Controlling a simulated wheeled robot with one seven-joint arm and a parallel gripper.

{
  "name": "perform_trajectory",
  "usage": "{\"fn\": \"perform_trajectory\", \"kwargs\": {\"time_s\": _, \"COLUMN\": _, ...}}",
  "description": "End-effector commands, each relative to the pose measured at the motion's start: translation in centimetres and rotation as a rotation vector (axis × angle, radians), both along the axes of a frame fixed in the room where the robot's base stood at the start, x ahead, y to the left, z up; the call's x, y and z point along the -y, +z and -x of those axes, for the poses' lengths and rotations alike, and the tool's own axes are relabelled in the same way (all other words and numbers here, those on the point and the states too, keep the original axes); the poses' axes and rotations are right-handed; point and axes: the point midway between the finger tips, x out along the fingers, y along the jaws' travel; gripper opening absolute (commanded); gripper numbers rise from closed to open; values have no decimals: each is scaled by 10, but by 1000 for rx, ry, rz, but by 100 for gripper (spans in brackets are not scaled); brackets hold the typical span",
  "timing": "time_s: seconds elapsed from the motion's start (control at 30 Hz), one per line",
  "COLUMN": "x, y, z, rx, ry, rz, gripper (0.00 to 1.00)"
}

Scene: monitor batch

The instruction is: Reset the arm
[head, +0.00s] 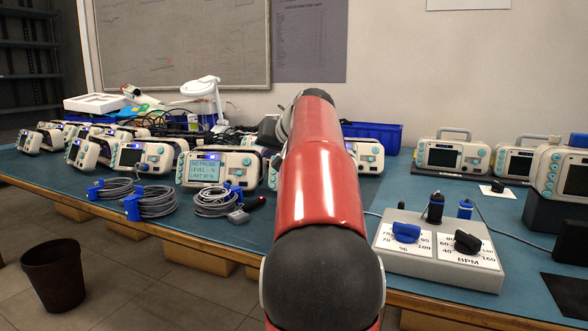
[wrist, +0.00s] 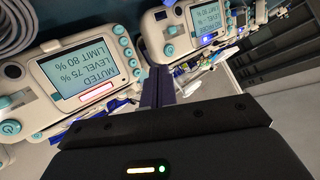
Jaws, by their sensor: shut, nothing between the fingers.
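My red and black arm stretches from the bottom centre of the head view toward the back of the bench and hides what lies behind it. My gripper (wrist: 158,78) shows in the wrist view as a dark body with narrow fingers, shut and empty. It points among the monitors. In the wrist view, a monitor (wrist: 88,75) reading MUTED, LEVEL 75 %, LIMIT 80 % is at left, upside down. A second lit monitor (wrist: 207,22) is at the top. My gripper cannot be made out in the head view.
The blue-topped bench (head: 255,232) holds several monitors, including a lit one (head: 217,169), and coiled cables (head: 157,202). A grey control box (head: 437,262) with knobs stands right of my arm. A blue bin (head: 375,131) is behind. A dark bucket (head: 53,278) stands on the floor at left.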

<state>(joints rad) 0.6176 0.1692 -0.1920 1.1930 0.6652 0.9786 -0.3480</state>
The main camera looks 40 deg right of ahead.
Motion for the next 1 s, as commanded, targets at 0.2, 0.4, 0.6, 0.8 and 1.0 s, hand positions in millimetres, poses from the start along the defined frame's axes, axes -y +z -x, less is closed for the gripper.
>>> {"fn": "perform_trajectory", "kwargs": {"time_s": 0.2, "x": 0, "y": 0, "z": 0, "rx": 0, "ry": 0, "rz": 0, "gripper": 0}}
{"fn": "perform_trajectory", "kwargs": {"time_s": 0.4, "x": -24, "y": -2, "z": 4, "rx": -20, "ry": 23, "rz": -10, "gripper": 0}}
{"fn": "perform_trajectory", "kwargs": {"time_s": 0.6, "x": -138, "y": -35, "z": 42, "rx": -150, "ry": 139, "rz": -29, "gripper": 0}}
{"fn": "perform_trajectory", "kwargs": {"time_s": 0.8, "x": -252, "y": -101, "z": 121, "rx": -319, "ry": 287, "rz": 24, "gripper": 0}}
{"fn": "perform_trajectory", "kwargs": {"time_s": 1.0, "x": -315, "y": -178, "z": 210, "rx": -457, "ry": 413, "rz": 141, "gripper": 0}}
